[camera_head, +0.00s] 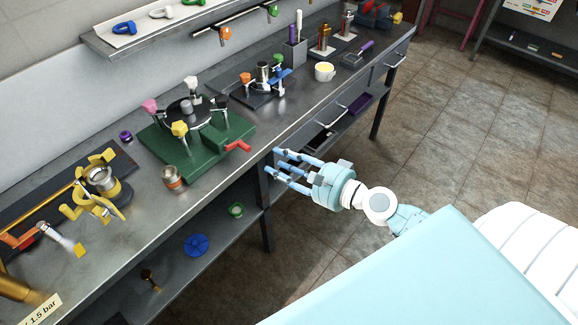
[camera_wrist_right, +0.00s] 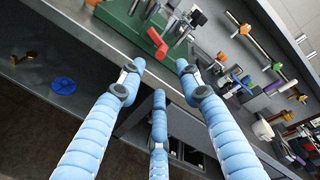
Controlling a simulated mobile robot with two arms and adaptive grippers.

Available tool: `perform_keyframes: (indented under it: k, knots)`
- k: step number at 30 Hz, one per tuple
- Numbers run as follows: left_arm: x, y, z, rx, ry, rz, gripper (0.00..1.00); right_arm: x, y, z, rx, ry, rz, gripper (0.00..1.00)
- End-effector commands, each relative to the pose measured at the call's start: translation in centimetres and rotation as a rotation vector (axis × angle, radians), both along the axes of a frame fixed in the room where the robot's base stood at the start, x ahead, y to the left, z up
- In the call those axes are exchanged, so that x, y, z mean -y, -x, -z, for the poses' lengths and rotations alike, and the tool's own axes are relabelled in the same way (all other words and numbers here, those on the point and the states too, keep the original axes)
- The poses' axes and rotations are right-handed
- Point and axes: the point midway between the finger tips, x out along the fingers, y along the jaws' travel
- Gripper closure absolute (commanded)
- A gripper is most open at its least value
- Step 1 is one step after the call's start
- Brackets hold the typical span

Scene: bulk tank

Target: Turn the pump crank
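A green unit (camera_head: 200,140) stands on the steel bench, with pink, yellow, white and black knobs on top. A red handle (camera_head: 238,146) sticks out of its front edge toward me; it looks like the crank, but I cannot be sure. In the right wrist view the red handle (camera_wrist_right: 157,43) lies just beyond the fingertips, above the bench edge. My right gripper (camera_head: 275,163) is open and empty, in front of the bench edge, to the right of and below the handle, apart from it. Its three fingers are spread in the wrist view (camera_wrist_right: 158,82). My left gripper is not in view.
The bench edge and a drawer (camera_head: 319,122) lie close to my right fingers. A copper-coloured cup (camera_head: 172,178) stands left of the handle. A lower shelf holds a blue wheel (camera_head: 196,245). Yellow fittings (camera_head: 100,180) stand at left. The floor in front is clear.

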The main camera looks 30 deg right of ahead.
Motion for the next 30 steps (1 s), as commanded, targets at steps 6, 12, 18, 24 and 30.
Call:
perform_keyframes:
  k: [6,12,18,24,30]
  knots:
    - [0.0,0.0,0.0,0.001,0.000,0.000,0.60,0.8,2.0,-0.3,-0.001,-0.003,0.003,0.65]
    - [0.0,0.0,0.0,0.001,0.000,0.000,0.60,0.9,2.2,-0.5,0.001,-0.001,0.001,0.65]
    - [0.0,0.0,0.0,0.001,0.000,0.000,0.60,0.9,2.2,-0.4,0.000,-0.001,0.001,0.65]
    - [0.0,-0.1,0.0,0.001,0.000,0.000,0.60,0.9,2.2,-0.4,-0.001,0.001,0.002,0.65]
    - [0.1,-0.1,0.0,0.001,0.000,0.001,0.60,2.9,2.5,5.0,-0.040,0.141,0.027,0.65]
